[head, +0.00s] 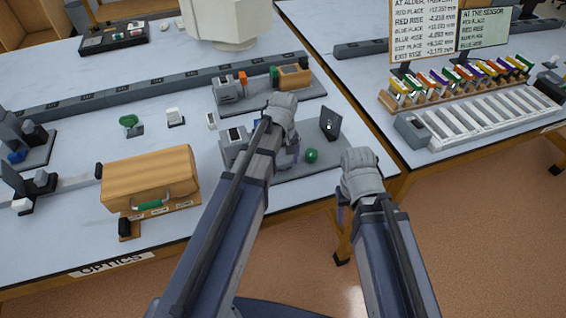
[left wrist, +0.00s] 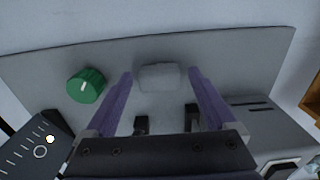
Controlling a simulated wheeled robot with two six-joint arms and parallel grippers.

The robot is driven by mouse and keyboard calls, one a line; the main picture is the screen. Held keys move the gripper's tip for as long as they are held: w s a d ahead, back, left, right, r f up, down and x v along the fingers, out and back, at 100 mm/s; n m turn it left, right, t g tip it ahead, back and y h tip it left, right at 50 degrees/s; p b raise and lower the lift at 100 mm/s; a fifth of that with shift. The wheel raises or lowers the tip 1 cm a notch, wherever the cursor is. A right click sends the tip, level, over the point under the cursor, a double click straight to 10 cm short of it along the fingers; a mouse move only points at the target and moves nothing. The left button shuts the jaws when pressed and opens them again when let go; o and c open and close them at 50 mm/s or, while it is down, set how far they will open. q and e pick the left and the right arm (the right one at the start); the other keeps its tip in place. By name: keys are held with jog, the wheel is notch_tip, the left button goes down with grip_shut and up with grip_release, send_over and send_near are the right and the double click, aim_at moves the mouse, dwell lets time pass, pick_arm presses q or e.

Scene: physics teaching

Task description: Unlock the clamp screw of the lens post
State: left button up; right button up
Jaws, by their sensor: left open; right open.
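My left gripper (head: 290,150) is open above a grey apparatus plate (head: 275,169); its hand hides part of the plate. In the left wrist view its purple fingers (left wrist: 160,75) stand apart with a pale grey block (left wrist: 159,78) showing between them; I cannot tell whether they touch it. A round green knob with a white mark (left wrist: 86,85) lies outside the fingers, to the left, and also shows in the head view (head: 311,155). My right gripper (head: 343,207) is open beyond the table's front edge, apart from the apparatus. I cannot make out which part is the lens post or its clamp screw.
A dark upright panel (head: 330,123) and a grey box (head: 234,142) flank the plate. A wooden case (head: 150,178) stands left. Another apparatus with a wooden block (head: 294,77) is behind. A second table (head: 345,70) stands right, across a gap.

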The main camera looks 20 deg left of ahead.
pick_arm(q)
jog(key=c, duration=1.4)
jog(key=m, duration=0.8)
jog(key=shift+m, duration=0.4)
jog(key=m, duration=0.9)
